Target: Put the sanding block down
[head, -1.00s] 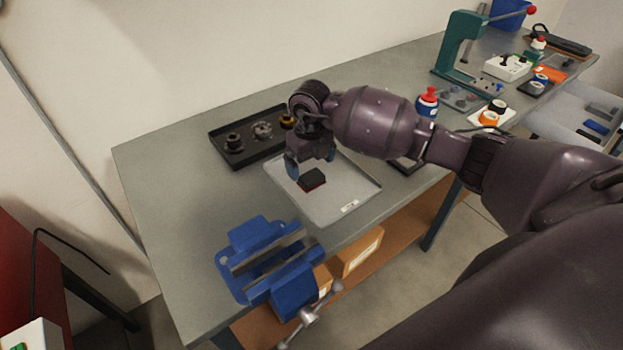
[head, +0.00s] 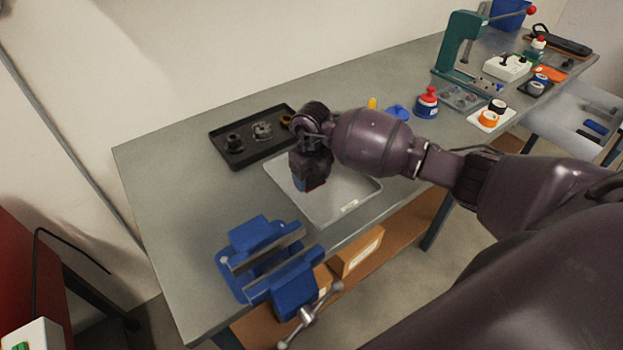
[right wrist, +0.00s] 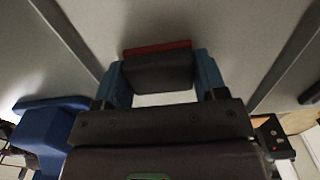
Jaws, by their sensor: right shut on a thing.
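The sanding block is a small dark block with a red face. In the right wrist view the sanding block (right wrist: 158,72) sits between the two blue fingers of my right gripper (right wrist: 160,80), which is shut on it. I cannot tell whether the block touches the tray. My left gripper is not in view.
A black tray (head: 222,136) with several round parts lies behind the grey tray. A blue vise (head: 262,258) is clamped at the table's front edge. A red-capped bottle (head: 427,103) stands to the right. The left part of the table is clear.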

